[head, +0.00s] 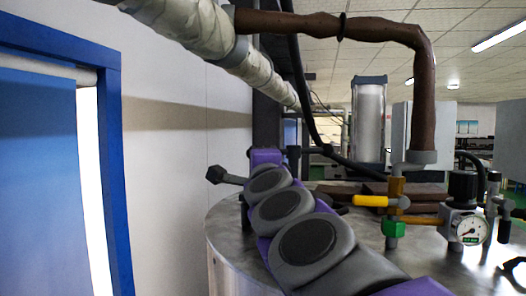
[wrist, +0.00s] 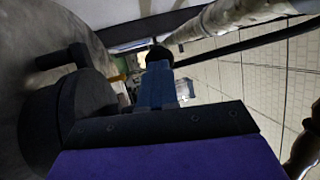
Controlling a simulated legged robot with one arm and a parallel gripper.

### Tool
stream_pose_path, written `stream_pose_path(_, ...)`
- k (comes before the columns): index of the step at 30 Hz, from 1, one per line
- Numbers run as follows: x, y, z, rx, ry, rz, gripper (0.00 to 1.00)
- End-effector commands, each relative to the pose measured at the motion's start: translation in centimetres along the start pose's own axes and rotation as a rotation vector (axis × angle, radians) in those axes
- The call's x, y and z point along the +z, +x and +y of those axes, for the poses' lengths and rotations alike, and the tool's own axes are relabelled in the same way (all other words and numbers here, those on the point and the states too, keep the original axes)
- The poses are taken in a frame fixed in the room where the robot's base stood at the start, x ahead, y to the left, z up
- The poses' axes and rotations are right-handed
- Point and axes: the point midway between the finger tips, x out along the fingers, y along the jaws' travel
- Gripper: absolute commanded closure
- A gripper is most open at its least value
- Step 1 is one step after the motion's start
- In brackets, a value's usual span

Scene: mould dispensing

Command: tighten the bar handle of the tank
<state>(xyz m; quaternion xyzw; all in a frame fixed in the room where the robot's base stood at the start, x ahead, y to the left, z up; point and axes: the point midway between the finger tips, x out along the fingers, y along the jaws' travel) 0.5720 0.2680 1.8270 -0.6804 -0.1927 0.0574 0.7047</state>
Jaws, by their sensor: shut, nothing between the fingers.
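The tank (head: 222,235) is a grey metal drum with a round top, below and behind my arm in the head view. A dark bar with a knobbed end (head: 215,175) sticks out to the left of my arm above the tank's rim; it looks like the bar handle, and its right part is hidden behind my arm. My gripper (wrist: 158,62) is shut and empty in the wrist view, its narrow fingers together. In the head view my arm mostly hides it. Whether it touches the bar is unclear.
On the tank's right stand a yellow-handled valve (head: 370,201), a green fitting (head: 394,229) and a pressure gauge (head: 470,231). A brown pipe (head: 425,100) and a wrapped pipe (head: 190,25) run overhead. A blue door frame (head: 112,150) and white wall are left.

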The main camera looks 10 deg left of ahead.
Motion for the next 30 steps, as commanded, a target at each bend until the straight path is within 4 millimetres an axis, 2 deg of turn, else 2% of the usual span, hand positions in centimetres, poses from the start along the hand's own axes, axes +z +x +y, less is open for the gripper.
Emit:
stream_pose_path(11, 0.9, 1.3, 0.3, 0.003, -0.024, 0.114, 1.00)
stream_pose_path(20, 1.3, 2.3, 0.4, 0.003, -0.021, 0.114, 1.00)
stream_pose_path(30, 2.2, 5.0, 1.1, 0.004, -0.023, 0.113, 1.00)
